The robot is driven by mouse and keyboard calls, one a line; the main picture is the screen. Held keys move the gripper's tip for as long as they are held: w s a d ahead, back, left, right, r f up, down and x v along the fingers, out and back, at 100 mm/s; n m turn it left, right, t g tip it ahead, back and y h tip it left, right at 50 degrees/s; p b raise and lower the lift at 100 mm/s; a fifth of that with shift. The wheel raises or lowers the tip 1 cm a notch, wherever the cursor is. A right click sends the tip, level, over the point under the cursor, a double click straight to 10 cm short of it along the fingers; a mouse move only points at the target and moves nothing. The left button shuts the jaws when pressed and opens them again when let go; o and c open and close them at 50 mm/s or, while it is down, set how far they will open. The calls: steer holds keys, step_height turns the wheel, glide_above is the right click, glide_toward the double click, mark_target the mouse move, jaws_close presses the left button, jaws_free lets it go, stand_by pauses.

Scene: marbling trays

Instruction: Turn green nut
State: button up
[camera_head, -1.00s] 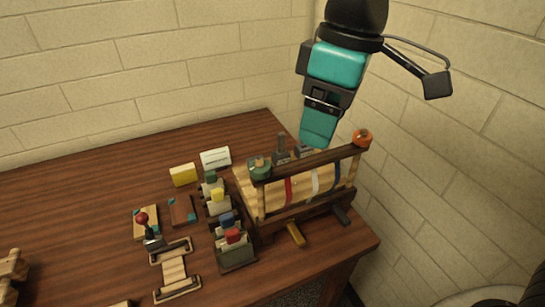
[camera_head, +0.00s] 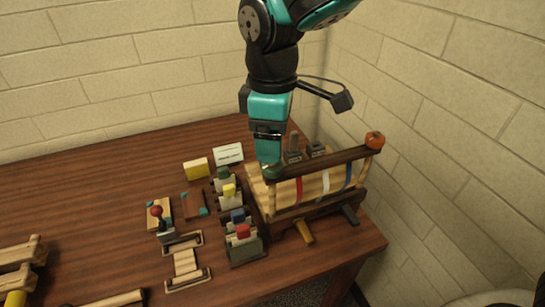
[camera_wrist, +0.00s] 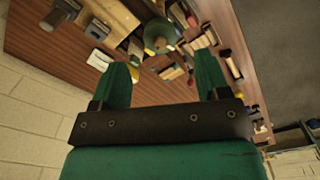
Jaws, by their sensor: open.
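The green nut (camera_wrist: 157,32) sits at the left end of the dark top bar (camera_head: 325,162) of a wooden press. In the head view my gripper (camera_head: 270,162) is right over that end and mostly hides the nut. In the wrist view the two green fingers of my gripper (camera_wrist: 160,66) are spread apart and empty. The nut shows beyond the fingertips, roughly centred between them. It looks apart from both fingers, though the exact gap cannot be told.
An orange knob (camera_head: 375,140) caps the bar's right end. A rack with coloured blocks (camera_head: 240,232) stands left of the press. A yellow block (camera_head: 196,168) and a white card (camera_head: 228,154) lie behind it. A wall rises close on the right.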

mark_target(273, 168)
step_height(273, 168, down, 6)
steer(key=shift+r+p, duration=0.1)
steer(key=shift+p, duration=0.25)
steer(key=c, duration=0.9)
steer(key=shift+m, duration=0.4)
steer(key=m+p, duration=0.1)
steer(key=m, duration=0.4)
steer(key=shift+m, duration=0.4)
